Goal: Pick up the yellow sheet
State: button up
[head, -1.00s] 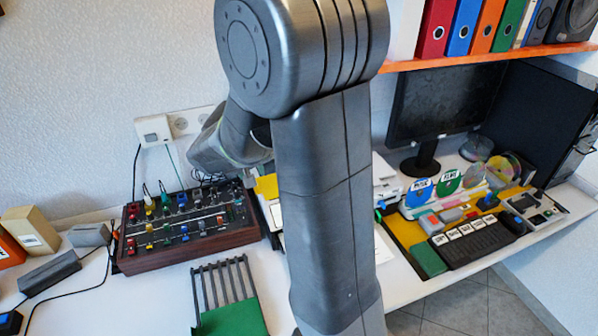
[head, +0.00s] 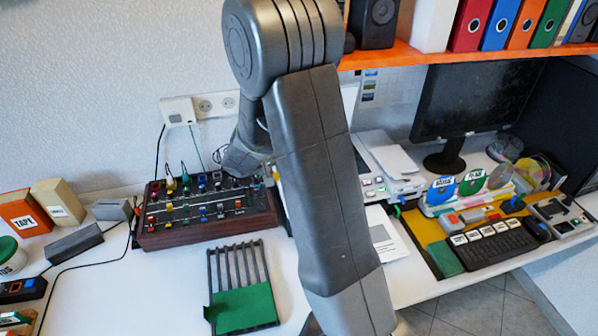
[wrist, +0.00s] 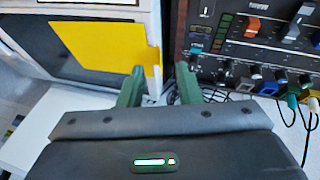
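In the wrist view the yellow sheet (wrist: 100,42) lies flat at the upper left, on a dark surface with a white border. A tab shows at its right edge. My gripper (wrist: 158,73) is open, with two green fingers apart and nothing between them. The left fingertip overlaps the lower right part of the sheet in the picture; I cannot tell the height gap. In the head view my arm hides the sheet and my fingers.
A wooden-sided control panel (head: 205,235) with knobs and cables stands beside the sheet area. A grey rack (head: 238,265) with a green sheet (head: 243,308) lies in front. An orange shelf (head: 470,52) with binders is above. A keyboard (head: 495,246) lies right.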

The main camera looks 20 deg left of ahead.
jog(key=x, duration=0.4)
jog(key=shift+w+f, duration=0.2)
jog(key=shift+f, duration=0.05)
grip_shut()
